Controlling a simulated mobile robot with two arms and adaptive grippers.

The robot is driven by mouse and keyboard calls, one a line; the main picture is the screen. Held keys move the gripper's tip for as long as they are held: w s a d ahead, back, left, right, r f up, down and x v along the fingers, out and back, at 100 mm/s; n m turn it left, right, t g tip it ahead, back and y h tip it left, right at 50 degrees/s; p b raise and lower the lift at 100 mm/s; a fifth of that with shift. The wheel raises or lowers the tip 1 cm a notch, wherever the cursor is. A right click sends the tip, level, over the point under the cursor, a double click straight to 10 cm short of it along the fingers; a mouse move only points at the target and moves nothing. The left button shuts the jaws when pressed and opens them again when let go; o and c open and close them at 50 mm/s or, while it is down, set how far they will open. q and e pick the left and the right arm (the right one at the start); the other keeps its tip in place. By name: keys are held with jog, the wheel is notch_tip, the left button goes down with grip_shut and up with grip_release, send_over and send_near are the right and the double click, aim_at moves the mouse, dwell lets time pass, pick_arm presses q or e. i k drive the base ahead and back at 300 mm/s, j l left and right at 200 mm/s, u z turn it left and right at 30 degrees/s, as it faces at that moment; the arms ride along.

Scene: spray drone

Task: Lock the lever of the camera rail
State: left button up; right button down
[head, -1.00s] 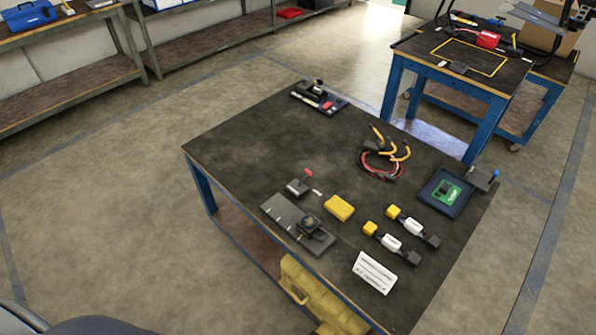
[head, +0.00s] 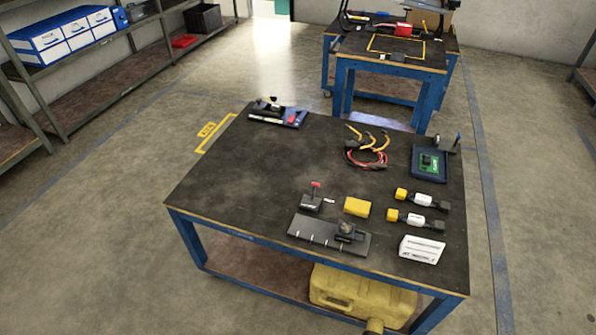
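A flat dark grey plate with white tick marks (head: 312,231), which looks like the camera rail, lies near the front edge of the black-topped table (head: 240,180). A small black camera-like block (head: 347,231) sits on its right part. Just behind the plate stands a small dark block with an upright red-tipped lever (head: 315,188). Whether this lever belongs to the rail, and whether it is locked, is too small to tell. Neither of my grippers is in view.
A yellow block (head: 357,207), a white labelled card or box (head: 422,249) and two yellow-and-white connectors (head: 415,219) lie to the right. Cables (head: 366,152), a green board in a tray (head: 428,163) and a blue-black device (head: 278,114) are farther back. The table's left half is clear.

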aim_at(315, 185)
jog(key=i+j, duration=0.3)
jog(key=i+j+z, duration=0.15)
jog(key=i+j, duration=0.15)
jog(key=j, duration=0.15)
jog(key=i+j, duration=0.25)
jog(key=j, duration=0.15)
